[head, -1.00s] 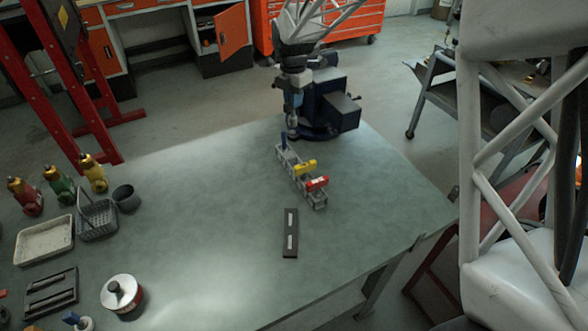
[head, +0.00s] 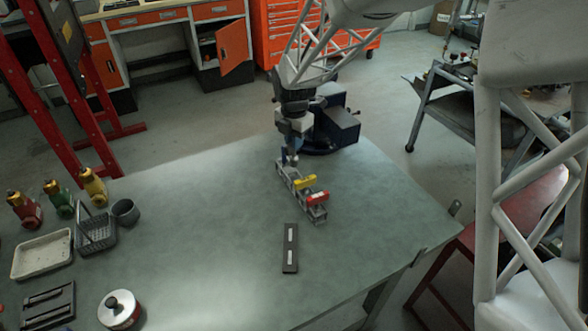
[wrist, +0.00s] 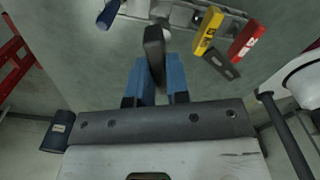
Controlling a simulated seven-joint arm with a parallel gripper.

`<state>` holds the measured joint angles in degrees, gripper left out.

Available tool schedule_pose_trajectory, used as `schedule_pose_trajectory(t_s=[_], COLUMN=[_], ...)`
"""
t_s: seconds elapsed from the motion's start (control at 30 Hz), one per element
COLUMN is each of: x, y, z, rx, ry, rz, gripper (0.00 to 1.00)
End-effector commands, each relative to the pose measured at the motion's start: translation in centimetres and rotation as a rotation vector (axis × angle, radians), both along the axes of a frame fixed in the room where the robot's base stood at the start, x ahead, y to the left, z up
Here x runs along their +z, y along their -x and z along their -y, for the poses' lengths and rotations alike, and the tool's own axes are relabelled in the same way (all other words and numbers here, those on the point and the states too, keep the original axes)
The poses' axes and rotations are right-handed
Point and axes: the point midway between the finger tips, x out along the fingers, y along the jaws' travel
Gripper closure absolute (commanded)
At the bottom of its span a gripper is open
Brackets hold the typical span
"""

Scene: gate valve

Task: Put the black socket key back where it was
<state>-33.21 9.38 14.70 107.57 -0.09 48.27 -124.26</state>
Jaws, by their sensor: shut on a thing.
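My gripper (wrist: 160,85) has blue fingers and is shut on the black socket key (wrist: 154,45), which points away from the wrist in the wrist view. In the head view my gripper (head: 290,160) is over the far end of a grey valve manifold (head: 308,205). The manifold carries a blue handle (wrist: 108,14), a yellow handle (head: 305,182) and a red handle (head: 317,198). In the wrist view the key overlaps the manifold (wrist: 178,12) between the blue and yellow handles. I cannot tell whether it touches. The key is too small to make out in the head view.
A dark block with two pale inlays (head: 290,262) lies in front of the manifold. At left are coloured valves (head: 60,197), a grey basket (head: 95,238), a dark cup (head: 125,212), a pale tray (head: 42,254) and a pot (head: 119,310). A dark blue machine (head: 340,125) stands behind.

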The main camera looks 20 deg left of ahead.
Motion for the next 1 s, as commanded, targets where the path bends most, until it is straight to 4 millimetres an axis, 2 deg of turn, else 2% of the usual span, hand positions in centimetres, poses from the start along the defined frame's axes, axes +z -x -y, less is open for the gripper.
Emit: schedule_pose_trajectory(t_s=[0.2, 0.3, 0.77, 1.0], x=[-3.1, -4.1, -4.8, -7.0], y=[0.0, 0.0, 0.0, 0.0], z=[0.0, 0.0, 0.0, 0.0], rx=[0.0, 0.0, 0.0, 0.0], ry=[0.001, 0.001, 0.001, 0.001], rz=[-0.002, 0.0, 0.0, -0.003], gripper=[1.0, 1.0, 1.0, 1.0])
